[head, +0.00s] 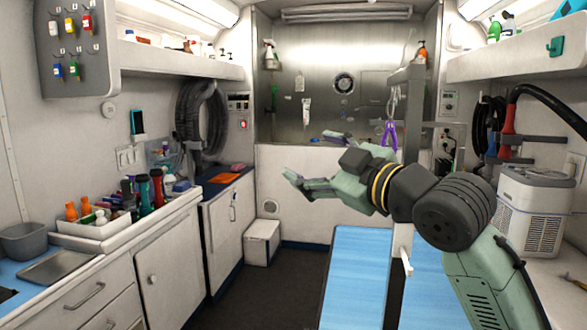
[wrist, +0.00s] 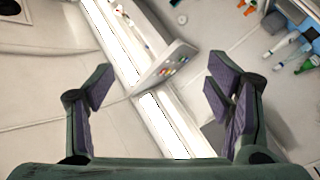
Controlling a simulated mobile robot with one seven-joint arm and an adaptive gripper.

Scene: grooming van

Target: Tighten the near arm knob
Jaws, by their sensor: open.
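My gripper (head: 305,160) is open and empty. It is raised in mid-air left of the grooming post, pointing left; its two fingers stand wide apart in the wrist view (wrist: 160,82). The grey upright post (head: 397,215) of the grooming arm stands at the blue-topped table (head: 355,275), partly behind my arm. A small pale fitting (head: 406,262) sticks out low on the post; I cannot tell whether it is the near arm knob. No knob shows clearly in the wrist view.
A purple loop (head: 390,134) hangs by the post. The left counter holds a white tray (head: 85,236) of bottles and a grey bin (head: 24,240). A white step box (head: 262,242) stands on the floor. The dark floor left of the table is clear.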

